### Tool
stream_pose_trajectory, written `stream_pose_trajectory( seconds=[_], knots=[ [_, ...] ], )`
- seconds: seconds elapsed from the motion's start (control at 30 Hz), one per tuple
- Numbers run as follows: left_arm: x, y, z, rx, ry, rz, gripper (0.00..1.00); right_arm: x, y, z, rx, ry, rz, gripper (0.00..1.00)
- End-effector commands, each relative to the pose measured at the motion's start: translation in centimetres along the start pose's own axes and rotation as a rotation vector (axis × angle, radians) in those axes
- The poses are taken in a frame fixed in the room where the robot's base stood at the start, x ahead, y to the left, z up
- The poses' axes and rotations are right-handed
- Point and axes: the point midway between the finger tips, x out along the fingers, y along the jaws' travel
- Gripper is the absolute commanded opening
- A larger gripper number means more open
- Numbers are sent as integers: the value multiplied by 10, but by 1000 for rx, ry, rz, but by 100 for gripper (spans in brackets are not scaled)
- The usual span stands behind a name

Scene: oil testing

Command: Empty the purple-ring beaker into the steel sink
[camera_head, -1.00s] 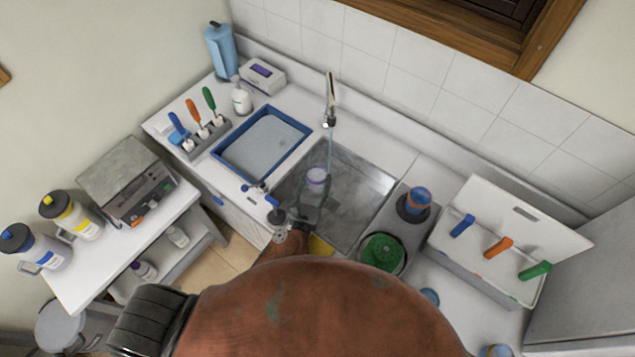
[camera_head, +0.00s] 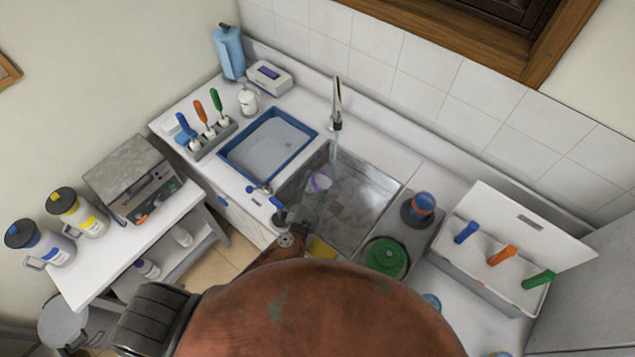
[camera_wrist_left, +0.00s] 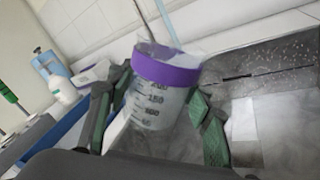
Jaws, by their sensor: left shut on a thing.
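The purple-ring beaker (camera_head: 320,183) is in my left gripper (camera_head: 310,207), above the left part of the steel sink (camera_head: 366,198). In the left wrist view the beaker (camera_wrist_left: 160,97) is translucent, with dark volume marks and a wide purple band at its rim. My left gripper's green-padded fingers are closed around its sides. The beaker is tilted in the head view. I cannot tell how much liquid it holds or whether any is coming out. My right gripper is not in view.
A faucet (camera_head: 337,105) stands behind the sink with a thin stream below it. A blue-rimmed tray (camera_head: 308,125) lies left of the sink. A white bottle (camera_head: 249,102) is behind the tray.

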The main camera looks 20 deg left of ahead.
Motion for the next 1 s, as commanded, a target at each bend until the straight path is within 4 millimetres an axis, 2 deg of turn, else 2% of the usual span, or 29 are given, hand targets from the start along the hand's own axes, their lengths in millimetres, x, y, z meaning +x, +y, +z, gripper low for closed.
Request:
stream_pose_trajectory(
  seconds=[0.4,0.6,1.0],
  knots=[
    [1,1,3,538,-3,2,21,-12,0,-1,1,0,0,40],
    [1,4,10,640,-3,3,21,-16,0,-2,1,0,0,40],
    [1,5,13,707,0,1,21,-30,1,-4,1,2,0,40]
  ],
)
